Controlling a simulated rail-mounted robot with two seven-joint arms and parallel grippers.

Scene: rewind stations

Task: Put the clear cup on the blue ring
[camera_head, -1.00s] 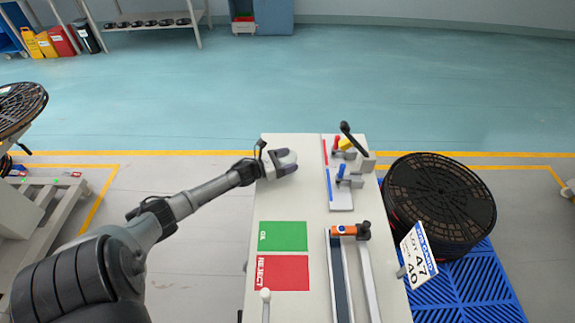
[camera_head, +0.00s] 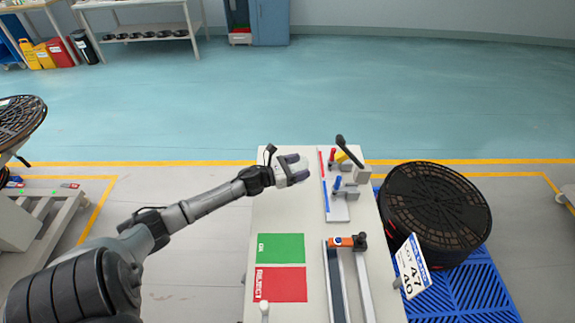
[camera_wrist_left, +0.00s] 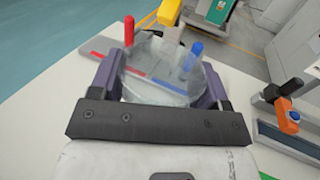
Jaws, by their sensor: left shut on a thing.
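My left gripper (camera_head: 300,169) is shut on the clear cup (camera_wrist_left: 160,78). The see-through cup fills the space between the dark fingers in the left wrist view, and red and blue strips show through or behind it. In the head view the gripper is above the far part of the bench, just left of the fixture plate. The cup is too small and pale to make out well there. I cannot make out a blue ring for certain. My right gripper is not in view.
Toggle clamps with a red handle (camera_wrist_left: 129,31) and a blue handle (camera_head: 337,183) stand close to the gripper's right. Green (camera_head: 281,248) and red (camera_head: 281,284) pads lie nearer on the bench. A black reel stack (camera_head: 436,208) stands on a blue pallet at right.

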